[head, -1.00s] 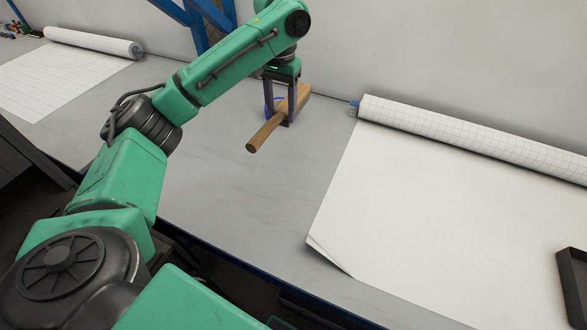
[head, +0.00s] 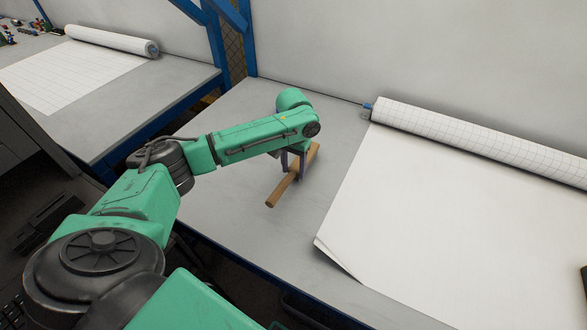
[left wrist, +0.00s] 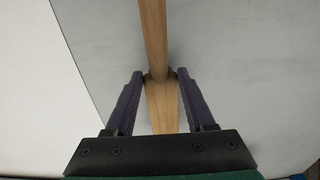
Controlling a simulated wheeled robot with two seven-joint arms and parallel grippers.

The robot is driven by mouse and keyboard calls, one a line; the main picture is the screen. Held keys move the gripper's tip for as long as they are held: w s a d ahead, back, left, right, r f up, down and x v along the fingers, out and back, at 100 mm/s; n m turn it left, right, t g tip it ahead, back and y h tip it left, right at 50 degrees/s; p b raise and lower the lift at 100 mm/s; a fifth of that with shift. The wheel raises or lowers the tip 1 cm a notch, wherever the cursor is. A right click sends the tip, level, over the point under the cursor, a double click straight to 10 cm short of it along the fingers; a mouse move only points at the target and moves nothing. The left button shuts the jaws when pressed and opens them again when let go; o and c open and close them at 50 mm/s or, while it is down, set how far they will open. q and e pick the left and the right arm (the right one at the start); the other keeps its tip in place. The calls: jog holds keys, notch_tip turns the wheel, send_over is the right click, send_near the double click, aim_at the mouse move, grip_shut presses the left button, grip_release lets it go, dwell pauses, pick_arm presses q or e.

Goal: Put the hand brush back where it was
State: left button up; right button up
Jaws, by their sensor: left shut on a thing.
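The wooden hand brush (head: 281,189) is at the grey bench top, between the bench's left end and the white sheet. Its handle points toward the front left in the head view. My left gripper (head: 292,175) is shut on the brush, around the place where the handle meets the wider block. In the left wrist view the brush (left wrist: 154,35) runs up the picture between the two dark fingers of the gripper (left wrist: 160,75). I cannot tell whether the brush touches the bench. Its bristles are hidden. My right gripper is not in view.
A gridded paper roll (head: 480,140) lies along the back right, with a white sheet (head: 450,230) spread before it. A second bench (head: 130,115) with another roll (head: 112,40) stands at the left, beyond a blue frame post (head: 246,40). Grey bench top (head: 235,225) is clear in front.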

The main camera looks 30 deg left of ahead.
aim_at(293, 170)
pick_arm(q)
jog(key=shift+f, duration=0.3)
jog(key=shift+f, duration=0.1)
jog(key=o, duration=1.3)
notch_tip(293, 170, up, 12)
jog(key=b, duration=0.1)
